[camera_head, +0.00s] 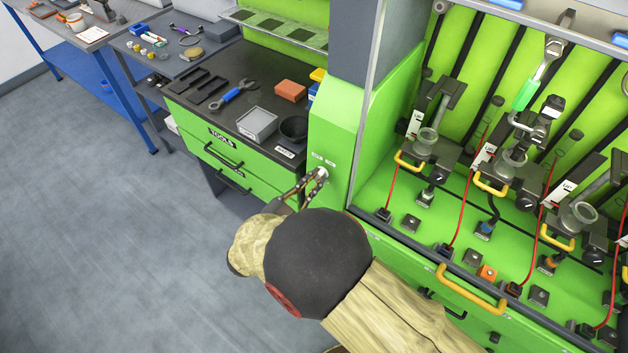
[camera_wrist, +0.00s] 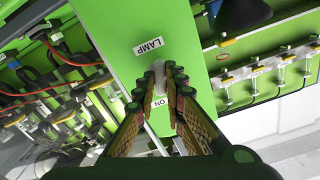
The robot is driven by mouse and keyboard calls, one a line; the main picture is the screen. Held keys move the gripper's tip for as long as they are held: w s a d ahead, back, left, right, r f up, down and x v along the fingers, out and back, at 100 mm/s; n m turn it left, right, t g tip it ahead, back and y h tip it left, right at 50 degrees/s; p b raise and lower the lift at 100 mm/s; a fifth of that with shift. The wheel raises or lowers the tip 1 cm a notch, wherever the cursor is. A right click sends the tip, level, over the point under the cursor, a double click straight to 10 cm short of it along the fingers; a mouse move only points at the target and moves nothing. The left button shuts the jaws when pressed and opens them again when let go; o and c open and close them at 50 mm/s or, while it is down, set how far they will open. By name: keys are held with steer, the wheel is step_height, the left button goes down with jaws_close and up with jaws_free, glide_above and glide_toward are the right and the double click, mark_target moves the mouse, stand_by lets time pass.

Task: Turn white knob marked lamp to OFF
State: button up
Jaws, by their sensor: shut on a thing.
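The white knob (camera_head: 323,172) sits on the front face of the green bench's left end panel (camera_head: 340,135). In the wrist view the knob (camera_wrist: 158,74) shows between my fingers, with a LAMP label (camera_wrist: 148,46) on one side and an ON label (camera_wrist: 160,103) on the other. My gripper (camera_head: 318,176) is shut on the knob, with one finger on each side; it also fills the lower middle of the wrist view (camera_wrist: 161,82). The fingers hide part of the knob, so I cannot tell its exact angle. I see no readable OFF label.
The injector bench (camera_head: 400,235) with yellow handles and red cables is to the right. The grey floor at left is clear.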

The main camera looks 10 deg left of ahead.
steer(key=shift+r+n+p, duration=0.1)
steer(key=shift+n+p, duration=0.2)
steer(key=shift+p, duration=0.3)
jaws_close()
steer(key=n+p, duration=0.2)
steer(key=shift+r+p, duration=0.1)
steer(key=shift+p, duration=0.3)
steer(key=n+p, duration=0.3)
steer(key=shift+a+n+p, duration=0.1)
steer(key=shift+n+p, duration=1)
steer(key=shift+p, duration=0.1)
steer(key=shift+f, duration=0.2)
steer(key=o, duration=0.7)
jaws_free()
steer(key=v, duration=1.2)
